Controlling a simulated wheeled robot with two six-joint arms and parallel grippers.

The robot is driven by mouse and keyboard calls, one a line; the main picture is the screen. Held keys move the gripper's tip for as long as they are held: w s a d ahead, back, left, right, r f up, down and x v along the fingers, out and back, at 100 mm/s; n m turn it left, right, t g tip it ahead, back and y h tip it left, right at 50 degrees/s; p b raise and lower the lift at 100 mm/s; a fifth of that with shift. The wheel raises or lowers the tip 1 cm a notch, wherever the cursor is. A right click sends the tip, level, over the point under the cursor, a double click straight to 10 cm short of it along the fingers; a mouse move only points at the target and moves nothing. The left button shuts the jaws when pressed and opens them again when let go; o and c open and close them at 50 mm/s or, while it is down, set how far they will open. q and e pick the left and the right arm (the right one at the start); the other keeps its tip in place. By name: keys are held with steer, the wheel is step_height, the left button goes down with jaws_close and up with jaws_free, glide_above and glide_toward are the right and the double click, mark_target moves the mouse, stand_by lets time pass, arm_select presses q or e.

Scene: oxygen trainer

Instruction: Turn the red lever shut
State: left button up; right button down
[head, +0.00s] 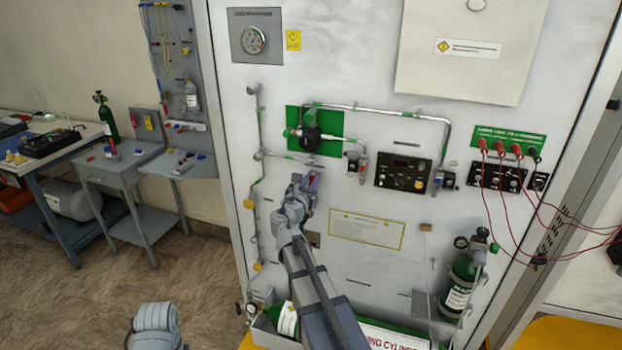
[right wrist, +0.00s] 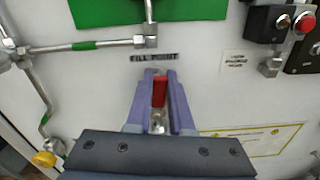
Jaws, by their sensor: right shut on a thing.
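The red lever (right wrist: 159,92) sits on the white panel just below the "FILL POINT" label. In the right wrist view it points up the picture, between the two purple fingers of my right gripper (right wrist: 160,100). The gripper is shut on it, one finger on each side. A metal fitting (right wrist: 157,122) shows below the lever. In the head view my right gripper (head: 306,182) reaches the panel below the green plate (head: 328,126), and the lever is mostly hidden by the fingers. My left gripper is not in view; only a grey part of my left arm shows at the bottom.
Metal pipes (head: 385,111) run above the gripper, and a vertical pipe with yellow fittings (head: 256,205) runs to its left. A green cylinder (head: 460,285) stands lower right. The panel around the yellow-bordered label (head: 366,229) is flat.

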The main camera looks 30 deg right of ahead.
mark_target(329, 187)
steer(key=m, duration=0.2)
steer(key=s+d+f+m+b, duration=0.1)
steer(key=m, duration=0.2)
steer(key=s+d+f+m, duration=0.1)
steer(key=m, duration=0.2)
steer(key=shift+s+b, duration=0.2)
steer(key=shift+b, duration=0.15)
steer(key=m, duration=0.1)
steer(key=f+m+b, duration=0.1)
steer(key=m, duration=0.2)
steer(key=shift+s+d+f+m+b, duration=0.2)
steer(key=shift+s+m+b, duration=0.1)
steer(key=shift+d+f+m+b, duration=0.1)
steer(key=shift+f+m+b, duration=0.25)
steer(key=shift+m, duration=0.55)
steer(key=shift+f+m+b, duration=0.25)
steer(key=shift+f+m, duration=0.05)
steer(key=shift+m, duration=0.6)
steer(key=shift+s, duration=0.1)
steer(key=c, duration=0.8)
jaws_free()
